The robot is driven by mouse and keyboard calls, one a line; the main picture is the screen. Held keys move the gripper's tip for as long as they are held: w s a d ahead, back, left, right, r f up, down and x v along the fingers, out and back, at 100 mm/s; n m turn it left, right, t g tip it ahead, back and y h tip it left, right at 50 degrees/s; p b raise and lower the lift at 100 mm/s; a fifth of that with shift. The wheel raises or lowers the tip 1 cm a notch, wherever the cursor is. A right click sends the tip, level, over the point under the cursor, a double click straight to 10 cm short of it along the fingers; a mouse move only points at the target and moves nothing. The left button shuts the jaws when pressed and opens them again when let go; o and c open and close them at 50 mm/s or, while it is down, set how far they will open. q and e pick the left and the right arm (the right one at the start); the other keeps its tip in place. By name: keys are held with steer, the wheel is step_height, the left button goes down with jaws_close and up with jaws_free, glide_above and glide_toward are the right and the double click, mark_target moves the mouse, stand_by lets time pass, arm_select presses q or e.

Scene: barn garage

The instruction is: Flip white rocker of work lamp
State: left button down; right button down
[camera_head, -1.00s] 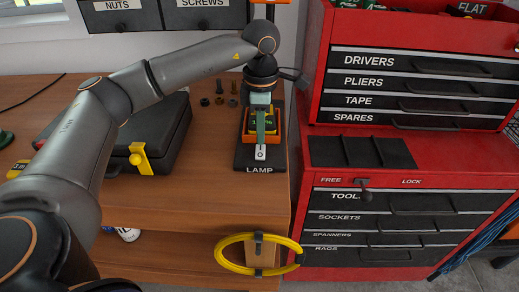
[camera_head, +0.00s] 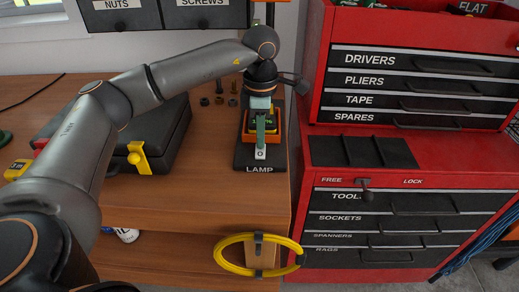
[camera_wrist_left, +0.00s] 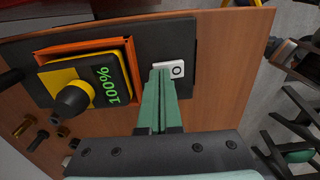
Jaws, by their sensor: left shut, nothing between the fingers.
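The white rocker (camera_head: 260,153), marked O, sits near the front of the black lamp base (camera_head: 246,160) labelled LAMP, on the wooden bench. In the left wrist view the rocker (camera_wrist_left: 168,70) lies just beyond the green fingertips. My left gripper (camera_head: 260,142) points down over the base with its fingers together and empty. It also shows in the left wrist view (camera_wrist_left: 160,78), with the tips close to the rocker's near edge; I cannot tell if they touch. The orange holder (camera_head: 277,128) with a screen reading 100% (camera_wrist_left: 105,85) is behind. My right gripper is not in view.
A black case with a yellow latch (camera_head: 139,157) lies left on the bench. Several small nuts and bolts (camera_head: 219,100) stand behind. A red tool cabinet (camera_head: 310,190) stands close on the right. A yellow hose coil (camera_head: 225,265) hangs below the bench edge.

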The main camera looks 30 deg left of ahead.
arm_select(q)
steer(key=shift+s+f, duration=0.1)
steer(key=shift+f, duration=0.25)
steer(key=shift+r+p, duration=2.7)
steer(key=shift+r, duration=0.9)
